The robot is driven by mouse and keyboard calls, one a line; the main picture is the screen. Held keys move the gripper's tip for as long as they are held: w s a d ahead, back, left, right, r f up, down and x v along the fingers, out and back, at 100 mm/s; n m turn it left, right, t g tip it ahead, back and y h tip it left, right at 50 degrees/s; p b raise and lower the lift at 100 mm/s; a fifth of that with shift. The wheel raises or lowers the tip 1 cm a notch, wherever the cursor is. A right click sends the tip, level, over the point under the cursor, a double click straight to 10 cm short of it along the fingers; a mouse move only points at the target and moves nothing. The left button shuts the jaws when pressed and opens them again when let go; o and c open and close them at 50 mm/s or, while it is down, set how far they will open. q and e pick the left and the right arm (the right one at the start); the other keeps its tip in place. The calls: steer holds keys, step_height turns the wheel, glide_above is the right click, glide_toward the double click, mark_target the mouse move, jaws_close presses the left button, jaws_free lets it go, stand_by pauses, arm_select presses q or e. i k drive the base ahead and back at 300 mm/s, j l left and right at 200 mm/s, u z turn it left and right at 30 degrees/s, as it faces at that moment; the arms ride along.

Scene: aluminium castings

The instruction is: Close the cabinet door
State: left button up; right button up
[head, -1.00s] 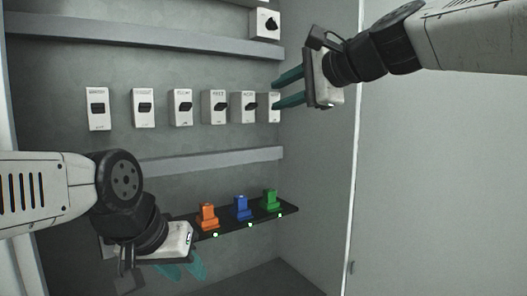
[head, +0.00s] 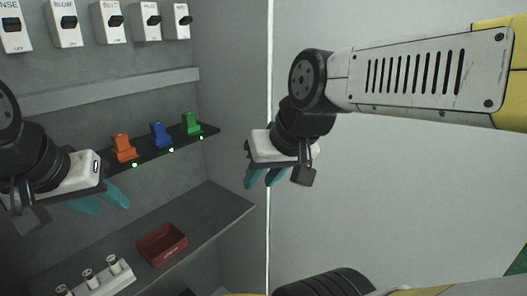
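The cabinet stands open, its inside filling the left half of the head view. A large plain light grey panel (head: 400,190) right of the cabinet's pale vertical edge (head: 268,60) appears to be the open door; its hinge and handle cannot be made out. My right gripper (head: 264,180) points down in front of the cabinet's right side, by that edge, with its teal fingers apart and nothing between them. Contact with the panel cannot be told. My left gripper (head: 104,202) is in front of the cabinet, below the small black shelf in the picture, fingers apart and empty.
Orange (head: 123,148), blue (head: 160,134) and green (head: 191,123) pieces stand on the black shelf (head: 212,130). A red bin (head: 163,244) and a white block with knobs (head: 97,280) are on the lower shelf (head: 215,215). Several switches (head: 111,22) line the back wall.

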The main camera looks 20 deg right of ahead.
mark_target(415, 203)
steer(key=k+l, duration=0.45)
steer(key=k+l+u, duration=0.35)
steer(key=k+l, duration=0.25)
steer(key=l, duration=0.25)
steer(key=k+l+u, duration=0.4)
steer(key=k+l, duration=0.25)
steer(key=k+l+u, duration=0.15)
steer(key=l, duration=0.3)
steer(key=k+l+u, duration=0.2)
steer(key=l, duration=0.25)
steer(key=k+l+u, duration=0.15)
steer(key=l, duration=0.25)
steer(key=k+l+u, duration=0.15)
steer(key=l, duration=0.25)
steer(key=k+l+u, duration=0.2)
steer(key=l, duration=0.2)
steer(key=k+l+u, duration=0.1)
steer(key=l, duration=0.35)
steer(key=k+l+u, duration=0.1)
steer(key=l, duration=0.35)
steer(key=k+l+u, duration=0.1)
steer(key=l, duration=0.3)
steer(key=k+l+u, duration=0.1)
steer(key=l, duration=0.35)
steer(key=k+l+u, duration=0.1)
steer(key=l, duration=0.3)
steer(key=i+u, duration=0.15)
steer(key=i, duration=0.2)
